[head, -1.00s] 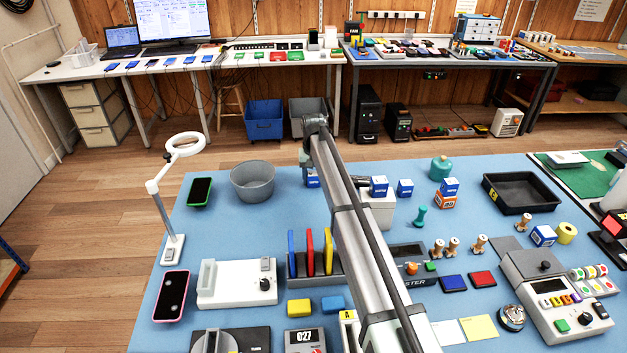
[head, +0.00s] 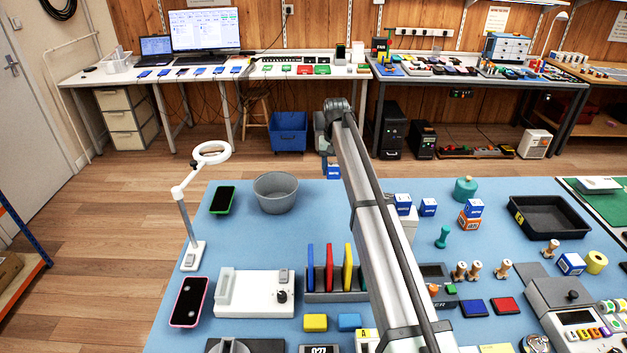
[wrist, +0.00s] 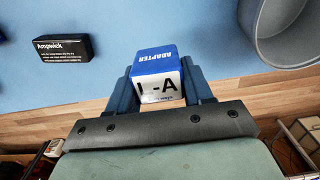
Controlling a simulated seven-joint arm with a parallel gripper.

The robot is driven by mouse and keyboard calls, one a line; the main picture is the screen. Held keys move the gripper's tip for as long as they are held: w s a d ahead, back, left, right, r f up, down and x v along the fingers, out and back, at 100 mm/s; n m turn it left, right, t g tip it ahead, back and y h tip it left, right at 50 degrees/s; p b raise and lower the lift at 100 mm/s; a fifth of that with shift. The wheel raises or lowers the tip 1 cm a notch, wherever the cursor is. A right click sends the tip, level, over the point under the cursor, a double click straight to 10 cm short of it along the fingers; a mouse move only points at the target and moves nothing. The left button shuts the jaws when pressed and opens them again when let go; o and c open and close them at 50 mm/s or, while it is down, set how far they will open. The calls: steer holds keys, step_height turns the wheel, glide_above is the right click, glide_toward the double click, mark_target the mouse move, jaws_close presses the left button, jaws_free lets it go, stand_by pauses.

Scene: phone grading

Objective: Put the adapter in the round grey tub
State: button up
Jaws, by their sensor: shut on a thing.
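The adapter is a small blue and white box marked ADAPTER (wrist: 157,72). My gripper (wrist: 158,88) is shut on it, with one dark finger on each side. In the head view the blue box (head: 333,172) shows just left of my arm, near the far edge of the blue table; the gripper itself is mostly hidden by the arm there. The round grey tub (head: 277,204) stands to the left of the held box, and its inside looks empty. In the wrist view the tub (wrist: 262,38) is at the top right, apart from the box.
A black Ampwick box (wrist: 63,48) lies on the table in the wrist view. A green-edged phone (head: 222,200) lies left of the tub, and a ring lamp (head: 190,205) stands further left. More blue-topped boxes (head: 428,207) sit right of my arm.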

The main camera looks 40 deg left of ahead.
steer(key=r+n, duration=0.1)
steer(key=n, duration=0.1)
glide_above(277, 193)
steer(key=s+d, duration=0.3)
steer(key=shift+m, duration=0.9)
steer(key=f, duration=1)
steer(key=shift+w+d, duration=0.1)
steer(key=shift+d, duration=0.15)
steer(key=shift+f, duration=0.15)
steer(key=o, duration=1)
step_height(277, 193, up, 12)
steer(key=shift+r, duration=0.15)
